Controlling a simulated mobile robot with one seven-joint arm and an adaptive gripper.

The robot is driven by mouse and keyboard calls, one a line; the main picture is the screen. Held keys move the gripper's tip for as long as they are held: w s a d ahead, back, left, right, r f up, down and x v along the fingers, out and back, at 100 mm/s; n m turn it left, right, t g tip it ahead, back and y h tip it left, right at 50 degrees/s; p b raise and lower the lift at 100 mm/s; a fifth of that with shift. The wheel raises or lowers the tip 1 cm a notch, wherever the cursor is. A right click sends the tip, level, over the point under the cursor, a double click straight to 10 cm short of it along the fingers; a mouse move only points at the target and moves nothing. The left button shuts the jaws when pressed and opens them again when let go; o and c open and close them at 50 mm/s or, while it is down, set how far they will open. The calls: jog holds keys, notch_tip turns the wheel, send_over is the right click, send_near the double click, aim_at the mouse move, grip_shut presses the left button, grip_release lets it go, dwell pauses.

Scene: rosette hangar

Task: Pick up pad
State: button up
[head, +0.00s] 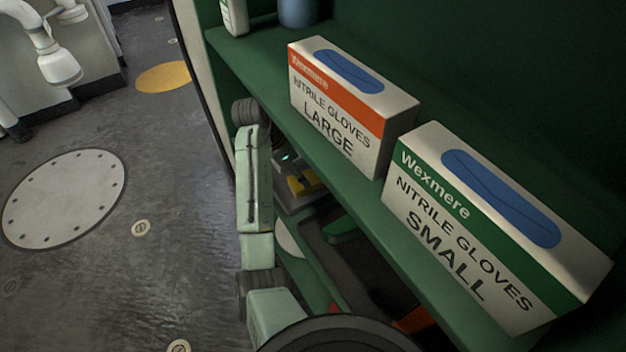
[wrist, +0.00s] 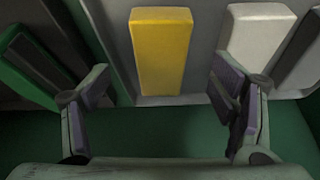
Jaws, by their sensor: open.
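A yellow pad-like block (wrist: 161,50) stands in a grey holder (wrist: 118,50) at the top middle of the wrist view. In the head view the yellow block (head: 303,183) shows small on the lower shelf. My gripper (wrist: 160,88) is open and empty, one finger to each side of the yellow block and nearer the camera. A white block (wrist: 257,38) is beside the right finger, and a green block (wrist: 28,68) is to the left of the left finger. I cannot tell which block the task calls the pad. The gripper's fingers do not show clearly in the head view.
Two glove boxes, large (head: 345,105) and small (head: 480,225), stand on the green shelf (head: 262,82) above the yellow block. The shelf edge is close to my arm. The floor (head: 130,265) at left is open, with a round plate (head: 65,198).

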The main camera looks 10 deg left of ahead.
aim_at(313, 176)
jog(key=shift+w+d, duration=0.8)
jog(key=shift+d, duration=0.1)
jog(key=p+x, duration=0.1)
jog(key=x, duration=0.4)
jog(key=shift+c, duration=0.2)
jog(key=c, duration=1.1)
jog(key=shift+r, duration=0.15)
jog(key=shift+c, duration=0.2)
